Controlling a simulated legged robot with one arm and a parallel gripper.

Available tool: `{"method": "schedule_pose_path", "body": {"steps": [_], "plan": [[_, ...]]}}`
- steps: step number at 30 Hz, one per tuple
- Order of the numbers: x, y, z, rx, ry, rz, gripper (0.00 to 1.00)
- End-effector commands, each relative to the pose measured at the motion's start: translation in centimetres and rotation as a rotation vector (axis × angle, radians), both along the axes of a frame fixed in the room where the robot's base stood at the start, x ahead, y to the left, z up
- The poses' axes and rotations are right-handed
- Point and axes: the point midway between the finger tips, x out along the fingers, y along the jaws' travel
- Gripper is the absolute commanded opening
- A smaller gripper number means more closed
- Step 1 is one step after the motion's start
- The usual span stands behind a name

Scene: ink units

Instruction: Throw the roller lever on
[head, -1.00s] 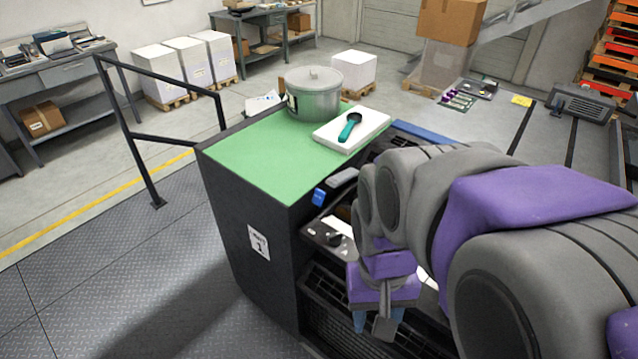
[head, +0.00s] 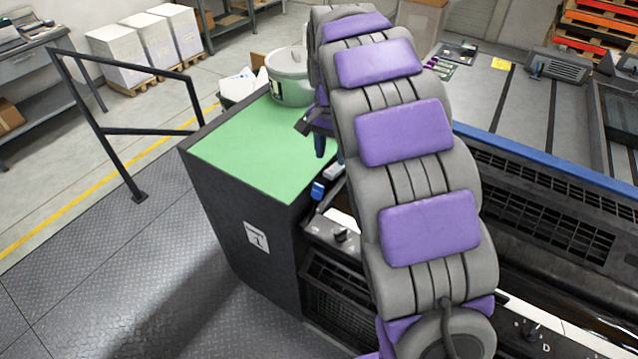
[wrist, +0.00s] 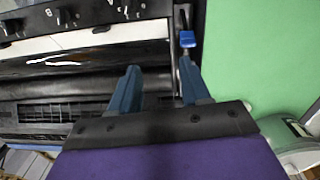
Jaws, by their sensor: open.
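A lever with a blue tip (head: 318,190) stands at the inner edge of the green-topped cabinet, beside the press. In the wrist view its blue tip (wrist: 187,40) is just beyond my right finger, close to the green top. I cannot tell from its angle whether it is on or off. My gripper (head: 329,150) is above the cabinet's inner edge, mostly behind my arm. In the wrist view my gripper (wrist: 160,64) has its two blue fingers apart with nothing between them. The lever is apart from the space between the fingers.
A panel with a black knob (head: 340,233) is below the lever; several knobs (wrist: 65,18) show in the wrist view. A dark roller (wrist: 70,63) lies left of my fingers. A lidded pot (head: 290,85) stands on the green top (head: 250,150), whose near part is clear.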

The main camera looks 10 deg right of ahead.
Motion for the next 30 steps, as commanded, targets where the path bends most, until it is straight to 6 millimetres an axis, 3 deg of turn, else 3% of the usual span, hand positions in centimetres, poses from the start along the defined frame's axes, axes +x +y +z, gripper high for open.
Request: {"method": "schedule_pose_path", "body": {"steps": [3,10,17,30], "plan": [[2.8,0.7,-0.4,0.004,-0.011,-0.031,0.47],[5.7,1.4,-1.1,0.017,-0.023,-0.074,0.47],[6.1,1.4,-2.3,0.020,-0.022,-0.083,0.47],[6.0,1.5,-10.6,0.019,-0.019,-0.082,0.47]]}}
